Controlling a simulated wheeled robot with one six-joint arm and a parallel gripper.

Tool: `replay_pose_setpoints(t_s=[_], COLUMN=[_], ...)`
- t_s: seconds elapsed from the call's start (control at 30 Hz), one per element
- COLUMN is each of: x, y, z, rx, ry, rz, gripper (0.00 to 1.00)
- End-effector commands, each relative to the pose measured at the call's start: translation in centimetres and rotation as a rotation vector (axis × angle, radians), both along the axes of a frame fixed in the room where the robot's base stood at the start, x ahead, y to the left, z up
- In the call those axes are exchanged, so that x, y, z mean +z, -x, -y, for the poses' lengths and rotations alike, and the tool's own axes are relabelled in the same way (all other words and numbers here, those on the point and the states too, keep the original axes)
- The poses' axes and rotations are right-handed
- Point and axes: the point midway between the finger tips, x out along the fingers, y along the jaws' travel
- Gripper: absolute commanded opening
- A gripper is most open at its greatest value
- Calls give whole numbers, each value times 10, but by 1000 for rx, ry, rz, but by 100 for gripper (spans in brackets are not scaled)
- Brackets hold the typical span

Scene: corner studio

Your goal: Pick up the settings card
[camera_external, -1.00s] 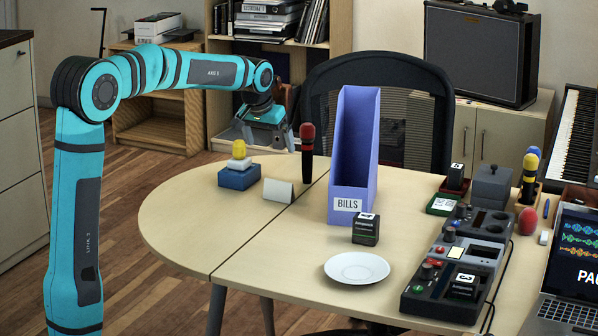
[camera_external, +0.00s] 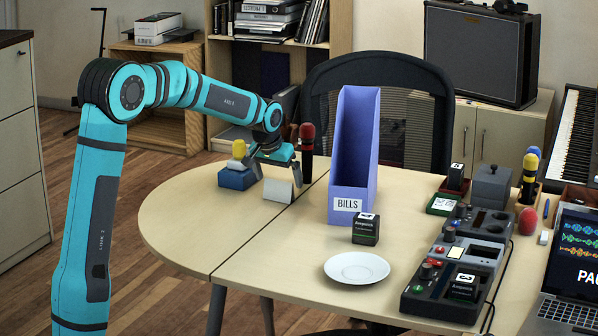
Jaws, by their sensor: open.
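The settings card is most likely the small white folded card (camera_external: 277,191) standing like a tent near the back left of the table. My gripper (camera_external: 277,172) is open, pointing down, with its fingers just above and around the card's upper part. One finger shows on the left of the card and one on the right. I cannot tell whether either finger touches the card.
A blue block with a yellow-topped piece (camera_external: 238,178) stands close left of the card. A red-topped microphone (camera_external: 307,150) stands close behind on the right. The purple BILLS file holder (camera_external: 348,190) is further right. The table (camera_external: 190,225) is clear in front.

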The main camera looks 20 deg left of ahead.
Motion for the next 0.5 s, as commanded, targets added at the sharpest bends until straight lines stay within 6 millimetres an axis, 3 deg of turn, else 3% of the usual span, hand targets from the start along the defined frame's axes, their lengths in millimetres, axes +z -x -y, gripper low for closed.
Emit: replay_pose_setpoints(t_s=[0.3,0.5], x=[-38,-41], y=[-16,-18], z=[-2,-2], rx=[0,0], ry=[0,1], rz=[-1,1], gripper=[100,100])
